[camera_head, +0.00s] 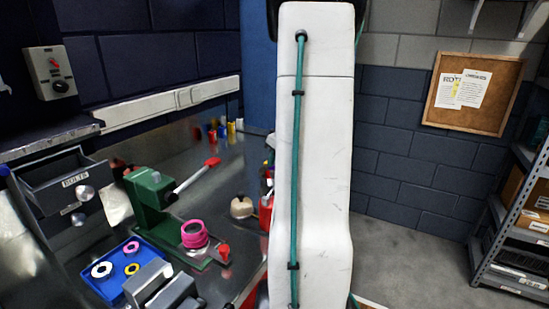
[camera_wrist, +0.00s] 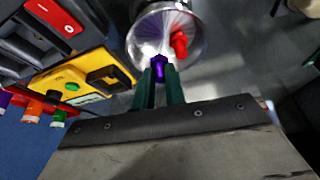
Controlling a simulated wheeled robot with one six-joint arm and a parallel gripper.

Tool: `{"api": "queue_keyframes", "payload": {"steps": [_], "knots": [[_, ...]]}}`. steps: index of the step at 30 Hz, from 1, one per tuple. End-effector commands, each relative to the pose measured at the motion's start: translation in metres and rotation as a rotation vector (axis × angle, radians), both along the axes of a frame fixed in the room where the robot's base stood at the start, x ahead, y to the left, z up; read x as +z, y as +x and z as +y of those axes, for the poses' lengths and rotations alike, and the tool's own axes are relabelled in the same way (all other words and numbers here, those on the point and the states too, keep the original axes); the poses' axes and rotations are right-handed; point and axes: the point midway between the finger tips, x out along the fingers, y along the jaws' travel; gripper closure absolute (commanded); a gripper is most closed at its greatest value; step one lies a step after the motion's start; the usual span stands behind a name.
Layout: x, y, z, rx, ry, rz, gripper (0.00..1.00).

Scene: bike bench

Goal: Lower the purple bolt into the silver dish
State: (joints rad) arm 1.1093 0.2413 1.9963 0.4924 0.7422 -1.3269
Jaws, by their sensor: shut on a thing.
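My gripper (camera_wrist: 159,86) shows in the wrist view, its two dark green fingers close together and shut on the purple bolt (camera_wrist: 158,67). The bolt's upper end stands out past the fingertips. The silver dish (camera_wrist: 146,45) is a round shiny bowl directly beyond the fingertips. In the picture the bolt overlaps the dish's near rim; I cannot tell its height above the dish. A red piece (camera_wrist: 179,43) is in the dish's right part. In the head view my white arm fills the middle, and my gripper, the bolt and the dish cannot be made out.
In the wrist view a yellow case (camera_wrist: 62,84) with black parts is left of the dish. Orange, red and purple capped items (camera_wrist: 33,110) stand lower left. In the head view a green press (camera_head: 152,190), a blue tray (camera_head: 103,284) with rings and a grey vise (camera_head: 160,285) occupy the bench.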

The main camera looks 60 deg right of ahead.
Motion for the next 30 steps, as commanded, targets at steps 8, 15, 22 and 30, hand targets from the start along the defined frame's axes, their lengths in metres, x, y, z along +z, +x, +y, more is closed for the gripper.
{"api": "queue_keyframes", "payload": {"steps": [8, 15, 22, 30], "knots": [[-0.004, 0.000, 0.000, 0.000, 0.001, 0.001, 1.00], [-0.008, 0.000, 0.000, -0.001, 0.000, 0.000, 1.00], [-0.011, 0.000, 0.000, -0.001, -0.001, 0.000, 1.00], [-0.015, 0.000, 0.000, -0.001, 0.000, 0.000, 1.00]]}}
